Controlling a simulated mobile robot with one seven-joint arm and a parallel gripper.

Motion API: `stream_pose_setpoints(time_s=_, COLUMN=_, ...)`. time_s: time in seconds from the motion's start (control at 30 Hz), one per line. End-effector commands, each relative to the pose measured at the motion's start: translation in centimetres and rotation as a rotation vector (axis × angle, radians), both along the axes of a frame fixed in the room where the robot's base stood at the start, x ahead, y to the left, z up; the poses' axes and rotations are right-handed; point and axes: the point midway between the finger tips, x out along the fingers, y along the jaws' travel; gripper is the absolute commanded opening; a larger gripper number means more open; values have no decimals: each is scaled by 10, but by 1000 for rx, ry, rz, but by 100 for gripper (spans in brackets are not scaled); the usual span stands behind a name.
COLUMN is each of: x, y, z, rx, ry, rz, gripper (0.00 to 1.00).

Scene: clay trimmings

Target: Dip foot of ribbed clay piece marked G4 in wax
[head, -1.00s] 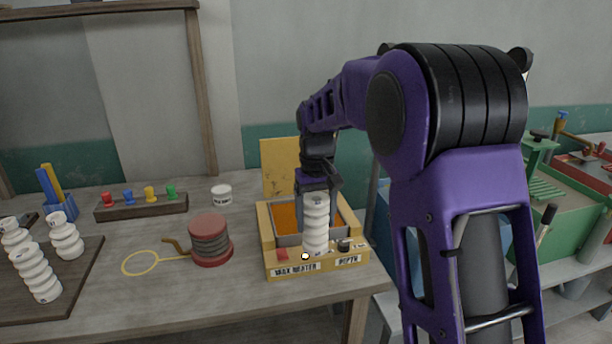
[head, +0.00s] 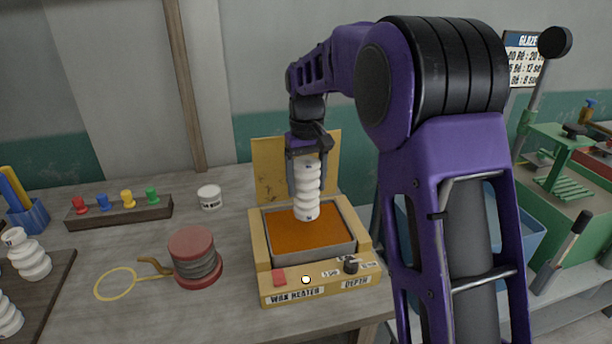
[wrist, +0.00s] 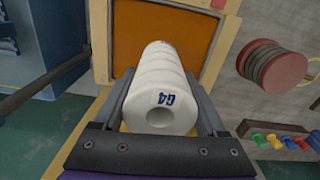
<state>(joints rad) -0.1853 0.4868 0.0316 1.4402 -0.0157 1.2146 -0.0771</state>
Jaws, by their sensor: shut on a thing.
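The ribbed white clay piece (head: 307,188) is held upright in my gripper (head: 306,180), with its foot pointing down over the wax. In the wrist view the blue mark G4 shows on the end of the piece (wrist: 160,108) nearest the camera, between the two jaws (wrist: 163,125). The wax heater (head: 264,283) is a yellow box with an open lid and a tray of orange wax (head: 290,234). The foot appears in front of the wax surface in the head view; I cannot tell whether it touches.
A red spool (head: 194,257) and a yellow loop tool (head: 116,283) lie left of the heater. A white jar (head: 209,197) and a rack of coloured pegs (head: 120,210) stand behind. Other ribbed pieces (head: 30,256) are at the far left. Bare table lies in front of the spool.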

Motion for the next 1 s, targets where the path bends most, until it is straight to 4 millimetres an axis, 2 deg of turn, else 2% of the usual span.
stream_pose_setpoints(time_s=0.17, x=0, y=0, z=-7, rx=1, ry=-2, rz=0, gripper=0)
stream_pose_setpoints(time_s=0.6, x=0, y=0, z=-42, rx=1, ry=-2, rz=0, gripper=0)
stream_pose_setpoints(time_s=1.0, x=0, y=0, z=-46, rx=1, ry=-2, rz=0, gripper=0)
